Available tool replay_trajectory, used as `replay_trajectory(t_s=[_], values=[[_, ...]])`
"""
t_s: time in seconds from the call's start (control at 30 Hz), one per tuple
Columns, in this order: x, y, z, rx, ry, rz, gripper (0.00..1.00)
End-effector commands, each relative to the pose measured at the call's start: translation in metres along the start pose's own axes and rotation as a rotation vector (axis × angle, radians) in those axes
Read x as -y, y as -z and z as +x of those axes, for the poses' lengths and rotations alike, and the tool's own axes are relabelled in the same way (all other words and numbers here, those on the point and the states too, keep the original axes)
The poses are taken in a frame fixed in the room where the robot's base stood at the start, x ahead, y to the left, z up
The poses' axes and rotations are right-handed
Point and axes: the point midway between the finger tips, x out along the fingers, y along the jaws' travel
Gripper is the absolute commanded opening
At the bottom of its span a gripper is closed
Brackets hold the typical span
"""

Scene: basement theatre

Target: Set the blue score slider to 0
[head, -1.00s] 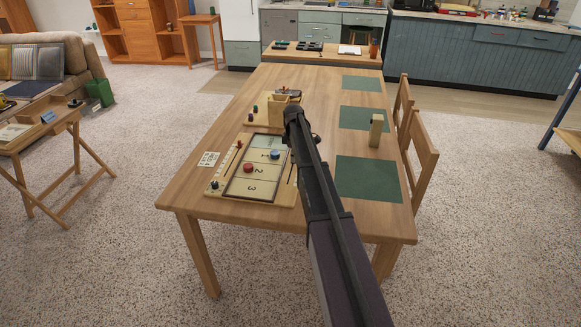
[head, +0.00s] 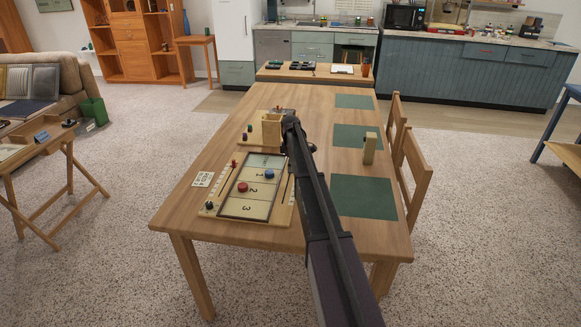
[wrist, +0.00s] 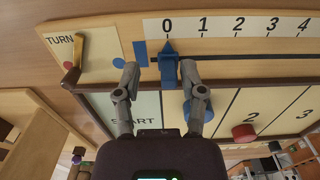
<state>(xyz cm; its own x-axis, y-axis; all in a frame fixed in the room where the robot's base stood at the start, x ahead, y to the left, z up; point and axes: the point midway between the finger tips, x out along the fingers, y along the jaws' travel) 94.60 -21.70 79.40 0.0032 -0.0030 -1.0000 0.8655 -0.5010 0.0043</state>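The blue score slider (wrist: 168,68) shows in the wrist view, its pointed tip just below the printed 0 (wrist: 167,26) of the score scale. My gripper (wrist: 159,70) is open, with one finger on each side of the slider. The right finger is very near it; I cannot tell if they touch. The left finger has a clear gap. In the head view the game board (head: 225,207) lies on the wooden table, and my arm hides the slider and most of the gripper.
A blue puck (head: 269,174) and a red puck (head: 243,187) lie on the board. A wooden box (head: 272,130) stands behind it. A wooden block (head: 369,148) stands on the table's right side near green mats (head: 364,198). Two chairs (head: 415,175) line the right edge.

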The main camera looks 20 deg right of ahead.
Motion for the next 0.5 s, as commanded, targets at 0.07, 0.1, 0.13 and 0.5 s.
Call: replay_trajectory(t_s=[0.07,0.1,0.13,0.5], values=[[0.001,0.000,0.000,0.000,0.002,-0.001,0.54],[0.002,0.000,0.000,-0.001,0.002,-0.001,0.54],[0.002,0.001,0.000,-0.001,0.002,-0.001,0.54],[0.012,0.000,0.000,-0.001,0.005,-0.001,0.54]])
